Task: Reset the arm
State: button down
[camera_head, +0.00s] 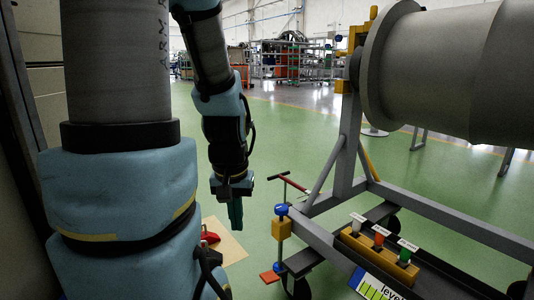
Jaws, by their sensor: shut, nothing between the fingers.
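My arm fills the left of the head view, with light-blue padded covers over grey links. It hangs down, and my gripper (235,214) points at the floor near the middle of the view. Its green fingers are together, with nothing seen between them. The gripper is in the air left of the grey engine stand (317,237) and apart from it.
A large grey engine cylinder (440,75) rests on the stand at the right. A yellow block (380,257) with white, red and green knobs sits on the stand's lower frame. A tan board (224,243) lies below the gripper. Green floor (290,140) is open behind.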

notch_tip(320, 180, up, 33)
jog(key=p, duration=3.1)
jog(key=shift+f, duration=0.2)
